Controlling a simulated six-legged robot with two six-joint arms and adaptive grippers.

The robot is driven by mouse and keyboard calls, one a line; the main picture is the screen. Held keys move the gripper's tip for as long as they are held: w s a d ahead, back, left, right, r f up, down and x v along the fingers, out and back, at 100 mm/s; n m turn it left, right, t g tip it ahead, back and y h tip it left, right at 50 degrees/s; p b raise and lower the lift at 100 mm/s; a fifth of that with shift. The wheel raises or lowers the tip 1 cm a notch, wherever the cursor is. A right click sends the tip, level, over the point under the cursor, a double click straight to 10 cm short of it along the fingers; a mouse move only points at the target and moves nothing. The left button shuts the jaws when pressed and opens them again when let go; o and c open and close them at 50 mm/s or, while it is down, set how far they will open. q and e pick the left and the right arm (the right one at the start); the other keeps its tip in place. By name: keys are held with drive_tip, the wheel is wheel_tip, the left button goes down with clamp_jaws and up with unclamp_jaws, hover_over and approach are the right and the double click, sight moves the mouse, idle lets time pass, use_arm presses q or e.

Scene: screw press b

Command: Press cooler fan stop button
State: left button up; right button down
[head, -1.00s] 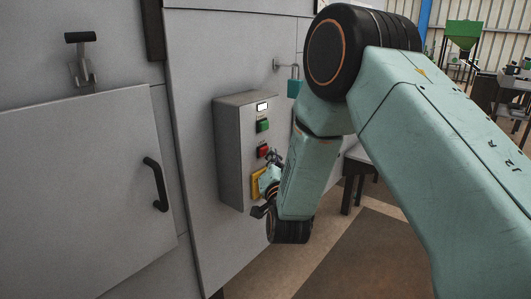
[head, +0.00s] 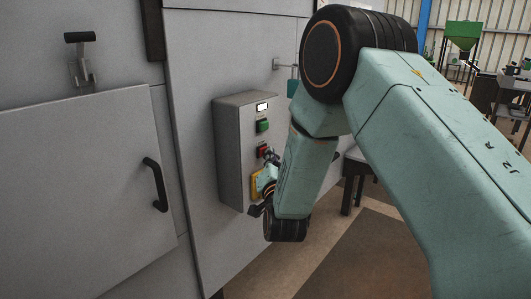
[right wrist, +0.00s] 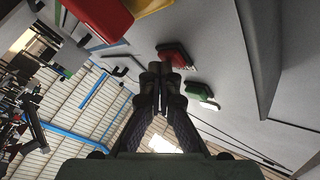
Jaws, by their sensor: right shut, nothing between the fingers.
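The grey control box (head: 230,155) is mounted on the machine's wall panel, and its narrow front carries the buttons. A green button (head: 262,126) sits above a red button (head: 262,149). My right gripper (head: 271,158) is shut and empty, with its tips close in front of the red button and partly covering it. In the right wrist view, the shut fingertips (right wrist: 159,72) point at the red button (right wrist: 174,55), and the green button (right wrist: 200,94) lies to their right. I cannot tell whether the tips touch the red button. My left gripper is not in view.
A yellow plate (head: 256,184) sits low on the box, partly behind my gripper; a large red knob (right wrist: 98,17) shows near it in the right wrist view. A door with a black handle (head: 155,184) is at left.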

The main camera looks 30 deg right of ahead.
idle(0.6)
drive_tip(key=shift+s+d, duration=0.3)
drive_tip(key=shift+s, duration=0.45)
drive_tip(key=shift+s+d+p, duration=0.3)
drive_tip(key=shift+s, duration=0.45)
drive_tip(key=shift+s+d+p, duration=0.3)
drive_tip(key=shift+s+d, duration=0.05)
drive_tip(key=shift+s, duration=0.45)
drive_tip(key=shift+s+d+p, duration=0.3)
drive_tip(key=shift+s, duration=0.45)
